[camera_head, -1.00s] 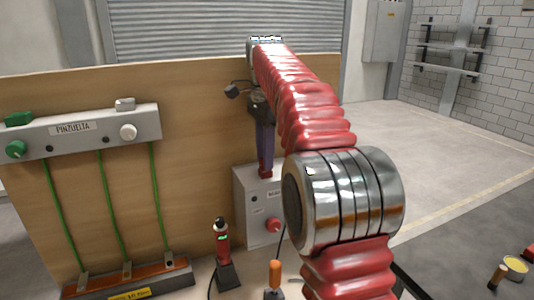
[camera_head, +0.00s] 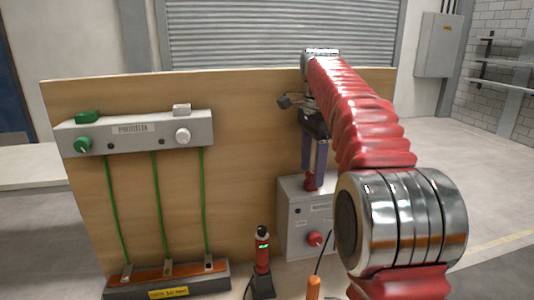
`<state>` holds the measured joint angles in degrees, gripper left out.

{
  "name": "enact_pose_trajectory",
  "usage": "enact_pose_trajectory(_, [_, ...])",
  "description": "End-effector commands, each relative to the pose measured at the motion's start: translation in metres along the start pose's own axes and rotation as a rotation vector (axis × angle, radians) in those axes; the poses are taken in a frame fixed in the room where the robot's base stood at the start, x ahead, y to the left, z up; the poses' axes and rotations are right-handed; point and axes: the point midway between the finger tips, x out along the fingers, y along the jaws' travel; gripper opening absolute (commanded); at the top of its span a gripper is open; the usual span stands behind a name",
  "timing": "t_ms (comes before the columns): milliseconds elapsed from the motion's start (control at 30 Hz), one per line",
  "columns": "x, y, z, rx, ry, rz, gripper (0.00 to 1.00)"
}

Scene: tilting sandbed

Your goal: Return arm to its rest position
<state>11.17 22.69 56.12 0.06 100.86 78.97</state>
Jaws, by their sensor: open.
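My arm, sleeved in red, reaches from the lower right up to the back and bends down at its far end. My gripper (camera_head: 313,174) hangs there, pointing down in front of the wooden board (camera_head: 250,110). Its two purple fingers are apart, with a gap between them. They are just above or around a small red part (camera_head: 310,183) on top of the grey box (camera_head: 297,222); I cannot tell whether they touch it. Nothing is seen held.
A grey panel (camera_head: 130,130) with knobs is on the board, with green cables running down to a terminal block (camera_head: 195,283). A red and black tool (camera_head: 262,252) stands in front of the box, and an orange handle (camera_head: 313,288) is near it. Open floor lies right.

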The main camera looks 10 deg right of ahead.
Motion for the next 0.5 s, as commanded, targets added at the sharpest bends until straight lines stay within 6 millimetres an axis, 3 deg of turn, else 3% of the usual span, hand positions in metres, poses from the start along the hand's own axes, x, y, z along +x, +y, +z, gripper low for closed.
enact_pose_trajectory(267, [-0.005,0.011,0.015,-0.064,-0.015,-0.027,0.61])
enact_pose_trajectory(500, [-0.009,0.039,0.035,-0.214,-0.019,-0.083,0.61])
